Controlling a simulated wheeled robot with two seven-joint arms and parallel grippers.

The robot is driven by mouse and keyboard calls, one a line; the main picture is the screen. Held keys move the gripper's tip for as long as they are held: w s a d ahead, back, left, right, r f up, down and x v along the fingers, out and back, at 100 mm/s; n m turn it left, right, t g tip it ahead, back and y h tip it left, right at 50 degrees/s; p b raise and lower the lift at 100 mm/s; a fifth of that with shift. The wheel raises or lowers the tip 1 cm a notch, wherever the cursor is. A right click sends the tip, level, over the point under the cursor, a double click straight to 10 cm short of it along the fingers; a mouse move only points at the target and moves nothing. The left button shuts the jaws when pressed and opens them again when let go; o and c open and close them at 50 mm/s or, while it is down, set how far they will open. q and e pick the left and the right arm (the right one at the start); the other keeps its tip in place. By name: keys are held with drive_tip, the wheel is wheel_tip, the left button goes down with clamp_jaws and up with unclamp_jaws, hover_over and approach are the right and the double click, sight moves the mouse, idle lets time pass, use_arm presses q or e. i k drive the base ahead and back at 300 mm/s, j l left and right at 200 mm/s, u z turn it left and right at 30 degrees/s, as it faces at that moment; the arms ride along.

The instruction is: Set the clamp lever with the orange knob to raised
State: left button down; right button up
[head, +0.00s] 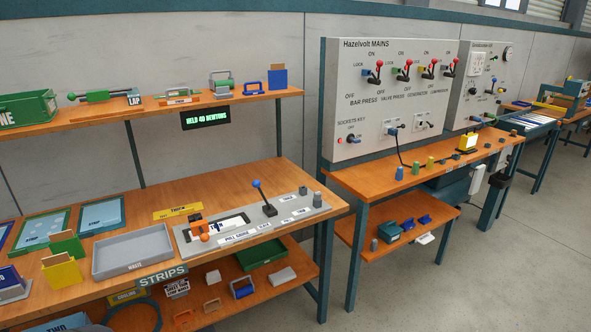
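A grey pull gauge plate (260,232) lies on the wooden bench at centre left. At its left end is a small clamp with an orange knob (204,237). The knob sits low, close to the plate, and the lever's exact angle is too small to tell. Another orange part (191,217) shows just behind it, beside dark clamp parts. Further right on the plate, a lever with a blue knob (257,184) stands up, tilted left, from a black base. Neither of my grippers is in view.
A grey tray (97,265) lies left of the plate, and a yellow sign (178,212) lies behind it. A display (205,118) under the shelf reads HELD 40 NEWTONS. A mains panel (345,75) with red-knobbed levers stands right. Bare bench lies behind the plate.

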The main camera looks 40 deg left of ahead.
sight(201, 227)
drive_tip(key=k+u, duration=0.15)
drive_tip(key=u, duration=1.55)
